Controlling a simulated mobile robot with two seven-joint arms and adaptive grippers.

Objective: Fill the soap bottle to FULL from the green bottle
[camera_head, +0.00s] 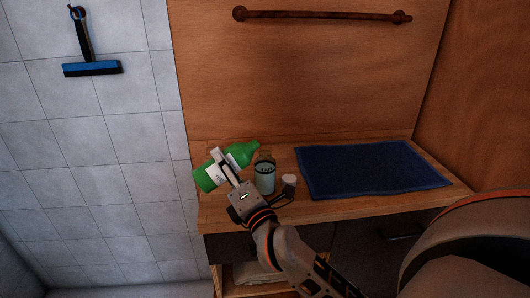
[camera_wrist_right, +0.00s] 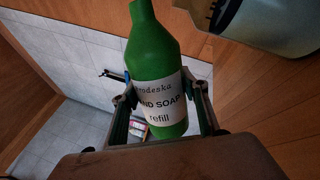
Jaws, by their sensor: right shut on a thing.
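The green bottle (camera_head: 241,153), with a white label, is tilted, its neck pointing to the upper right. My right gripper (camera_head: 222,165) is shut on its body. In the right wrist view the green bottle (camera_wrist_right: 155,60) sits between both fingers (camera_wrist_right: 164,97), its label reading "hand soap refill"; its mouth is cut off by the frame. The soap bottle (camera_head: 265,175) is clear, with pale bluish liquid and a dark band, and stands upright on the counter just right of the green bottle. The green neck is near its top; I cannot tell whether liquid flows. My left gripper is not in view.
A small white-topped item (camera_head: 289,181) is right of the soap bottle, beside my wrist. A blue mat (camera_head: 370,168) covers the right of the wooden counter (camera_head: 340,209). A wooden rail (camera_head: 322,16) is on the back wall; a squeegee (camera_head: 91,68) hangs on the left tiles.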

